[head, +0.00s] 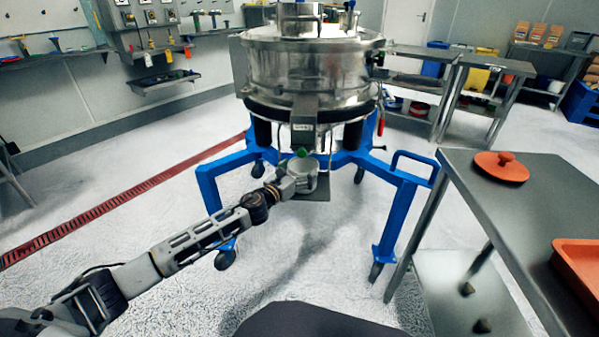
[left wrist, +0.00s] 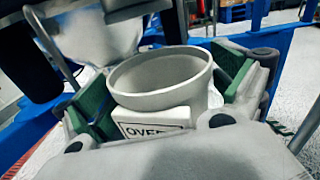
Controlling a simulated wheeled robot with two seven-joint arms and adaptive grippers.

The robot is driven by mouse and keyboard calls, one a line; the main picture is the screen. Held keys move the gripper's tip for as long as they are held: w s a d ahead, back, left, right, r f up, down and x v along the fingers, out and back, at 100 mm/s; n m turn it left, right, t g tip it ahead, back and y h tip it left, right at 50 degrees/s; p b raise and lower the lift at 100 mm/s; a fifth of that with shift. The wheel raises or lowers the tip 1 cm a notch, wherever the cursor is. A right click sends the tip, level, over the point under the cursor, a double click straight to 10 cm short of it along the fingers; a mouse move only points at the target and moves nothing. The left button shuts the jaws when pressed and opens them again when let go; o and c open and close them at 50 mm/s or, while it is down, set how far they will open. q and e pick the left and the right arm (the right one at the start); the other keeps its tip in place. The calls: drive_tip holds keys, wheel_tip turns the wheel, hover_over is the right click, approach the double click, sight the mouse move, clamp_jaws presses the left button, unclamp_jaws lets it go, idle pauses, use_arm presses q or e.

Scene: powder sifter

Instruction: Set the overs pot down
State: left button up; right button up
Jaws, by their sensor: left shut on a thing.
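The overs pot (left wrist: 165,80) is a pale grey round pot with a white label reading "OVER…", its end hidden. In the left wrist view it stands mouth up between the green pads of my left gripper (left wrist: 165,95), which is shut on it. In the head view the left gripper (head: 300,165) is below the front of the steel sifter (head: 310,68), above a small grey plate (head: 316,188). I cannot tell whether the pot touches that plate. My right gripper is not in view.
The blue wheeled frame (head: 405,205) surrounds the gripper on both sides. A steel table (head: 510,195) at right carries an orange lid (head: 499,166) and an orange tray (head: 580,275). A red floor drain (head: 110,205) runs along the left. The white floor in front is clear.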

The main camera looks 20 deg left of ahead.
use_arm(q)
drive_tip(key=shift+f, duration=0.1)
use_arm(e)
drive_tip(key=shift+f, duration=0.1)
use_arm(q)
drive_tip(key=o, duration=0.7)
drive_tip(key=shift+p+v, duration=0.35)
drive_tip(key=shift+v, duration=3)
approach(294, 175)
drive_tip(key=shift+w+d+p, duration=0.25)
drive_tip(key=shift+w+p, duration=0.05)
drive_tip(key=shift+w, duration=0.15)
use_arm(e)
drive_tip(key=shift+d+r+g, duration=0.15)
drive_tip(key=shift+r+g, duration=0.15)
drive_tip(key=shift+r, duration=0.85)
